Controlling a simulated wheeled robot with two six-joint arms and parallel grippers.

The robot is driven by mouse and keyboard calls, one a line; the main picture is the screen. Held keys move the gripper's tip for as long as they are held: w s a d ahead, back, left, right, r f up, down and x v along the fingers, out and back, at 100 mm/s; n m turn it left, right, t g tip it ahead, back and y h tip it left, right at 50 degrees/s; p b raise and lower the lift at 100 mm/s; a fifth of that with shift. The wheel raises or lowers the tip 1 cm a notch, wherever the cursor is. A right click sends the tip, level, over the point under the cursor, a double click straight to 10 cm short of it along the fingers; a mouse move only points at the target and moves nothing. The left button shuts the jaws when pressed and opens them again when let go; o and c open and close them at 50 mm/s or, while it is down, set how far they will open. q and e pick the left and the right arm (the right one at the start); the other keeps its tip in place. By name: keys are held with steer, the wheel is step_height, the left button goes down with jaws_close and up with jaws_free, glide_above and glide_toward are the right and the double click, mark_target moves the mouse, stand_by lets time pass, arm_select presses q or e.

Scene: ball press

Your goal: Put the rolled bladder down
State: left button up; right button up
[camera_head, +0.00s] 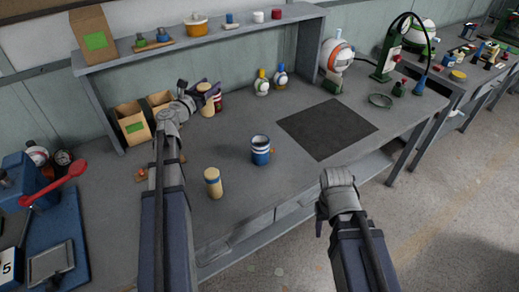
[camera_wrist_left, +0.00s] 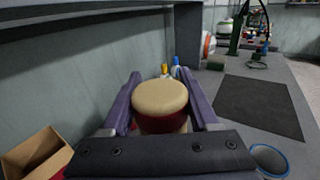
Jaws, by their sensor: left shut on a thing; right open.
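My left gripper (camera_head: 204,92) is at the back of the bench, its purple fingers shut on the rolled bladder (camera_head: 207,106), a beige cylinder held upright. In the left wrist view, the beige round top (camera_wrist_left: 160,96) sits between the two fingers with red showing directly under it. I cannot tell whether its bottom touches the bench. A similar beige cylinder (camera_head: 213,182) stands upright nearer the front. My right gripper (camera_head: 322,218) is open and empty by the bench's front edge; its fingertips are mostly hidden.
A red jar (camera_head: 217,102) stands close beside the held cylinder. Open cardboard boxes (camera_head: 133,124) are to its left. A blue-and-white can (camera_head: 260,150), two small bottles (camera_head: 262,85) and a dark mat (camera_head: 327,128) are to the right. A shelf (camera_head: 230,32) overhangs the back.

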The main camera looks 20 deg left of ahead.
arm_select(q)
step_height(320, 180, down, 14)
steer(key=b, duration=1.3)
steer(key=shift+w+a+h, duration=0.15)
steer(key=shift+w+h, duration=0.15)
steer(key=shift+w, duration=0.15)
step_height(320, 180, down, 4)
steer(key=b, duration=0.3)
steer(key=shift+r+b, duration=0.2)
steer(key=shift+b, duration=0.15)
steer(key=shift+f, duration=0.15)
steer(key=o, duration=1.4)
